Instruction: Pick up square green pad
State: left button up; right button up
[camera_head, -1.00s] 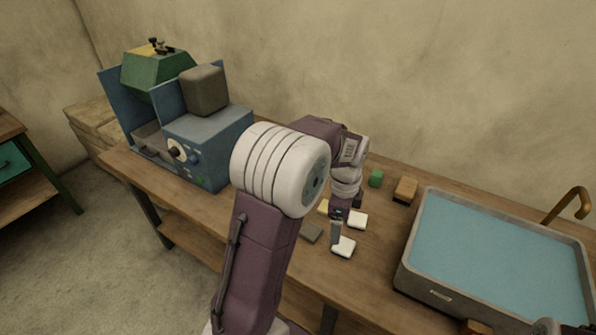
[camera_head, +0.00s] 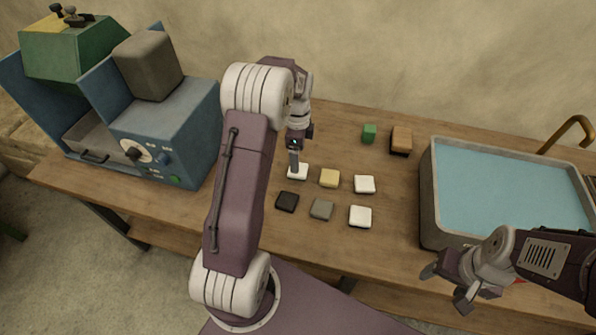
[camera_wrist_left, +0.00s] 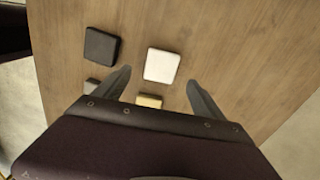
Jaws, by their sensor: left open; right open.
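A small green block (camera_head: 369,132), the only clearly green piece among the small items, stands at the back of the table beside a brown block. My left gripper (camera_head: 295,160) points down over a white pad (camera_head: 297,173), to the left and in front of the green block. In the left wrist view its open fingers (camera_wrist_left: 159,80) frame this white pad (camera_wrist_left: 162,65) with nothing held; the green block is out of that view. My right gripper (camera_head: 446,286) is open and empty at the table's front right, before the basin.
Near the left gripper lie a black pad (camera_head: 287,201), a grey pad (camera_head: 321,209), a yellow pad (camera_head: 329,178) and two more white pads (camera_head: 364,184). The brown block (camera_head: 401,140) and a water basin (camera_head: 430,205) stand right; a blue machine (camera_head: 195,125) stands left.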

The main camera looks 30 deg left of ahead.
pick_arm(q)
jog(key=shift+a+f, duration=0.3)
jog(key=shift+f, duration=0.55)
jog(key=f, duration=0.4)
jog(key=shift+d+f, duration=0.25)
jog(key=shift+d, duration=0.1)
jog(key=shift+w+a+f, duration=0.15)
jog(key=shift+f, duration=0.2)
jog(key=shift+r, duration=0.15)
jog(key=c, duration=1.5)
